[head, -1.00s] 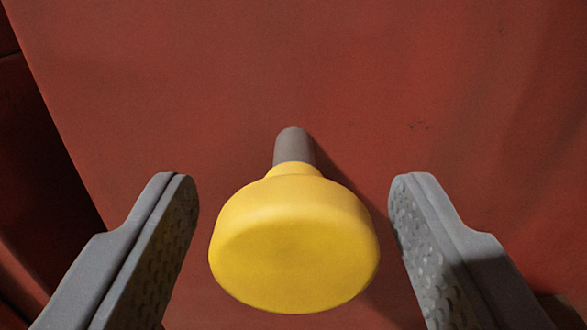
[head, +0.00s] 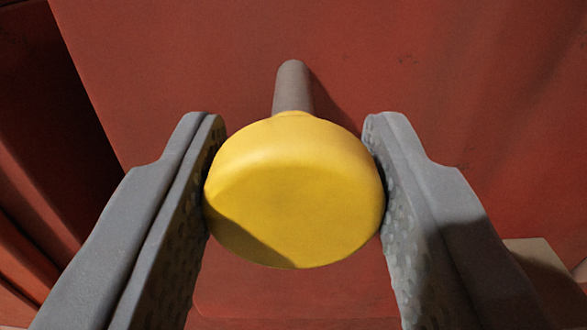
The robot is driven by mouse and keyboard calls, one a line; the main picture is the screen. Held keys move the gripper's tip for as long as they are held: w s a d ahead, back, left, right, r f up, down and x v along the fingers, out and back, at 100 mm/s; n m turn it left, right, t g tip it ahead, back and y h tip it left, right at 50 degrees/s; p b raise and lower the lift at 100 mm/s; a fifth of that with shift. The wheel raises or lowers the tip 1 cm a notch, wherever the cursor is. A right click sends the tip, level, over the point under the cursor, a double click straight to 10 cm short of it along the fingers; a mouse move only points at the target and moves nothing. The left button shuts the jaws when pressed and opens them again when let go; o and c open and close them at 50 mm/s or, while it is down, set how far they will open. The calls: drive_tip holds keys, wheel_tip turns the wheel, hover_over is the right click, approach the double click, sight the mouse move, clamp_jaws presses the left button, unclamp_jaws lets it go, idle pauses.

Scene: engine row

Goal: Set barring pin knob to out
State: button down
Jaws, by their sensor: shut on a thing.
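The barring pin knob (head: 295,195) is a round yellow knob in the middle of the head view. A grey shaft (head: 293,88) runs from behind it to the red panel (head: 400,60). My gripper (head: 294,185) is shut on the knob, with one grey finger against its left side and the other against its right side. The neck of the knob is mostly hidden behind its face.
A dark gap (head: 40,110) lies left of the red panel's edge. A pale block (head: 545,270) shows at the lower right, partly behind my right finger.

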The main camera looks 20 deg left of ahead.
drive_tip(key=shift+s+d, duration=0.1)
drive_tip(key=shift+s, duration=0.4)
drive_tip(key=shift+s+f, duration=0.1)
drive_tip(key=shift+f, duration=0.05)
drive_tip(key=c, duration=1)
unclamp_jaws()
drive_tip(key=shift+o, duration=0.2)
drive_tip(key=shift+s+d, duration=0.1)
drive_tip(key=shift+s+d+r, duration=0.1)
drive_tip(key=shift+s+r, duration=0.1)
drive_tip(key=p+v, duration=0.1)
drive_tip(key=v, duration=1.2)
drive_tip(key=shift+s+f, duration=0.1)
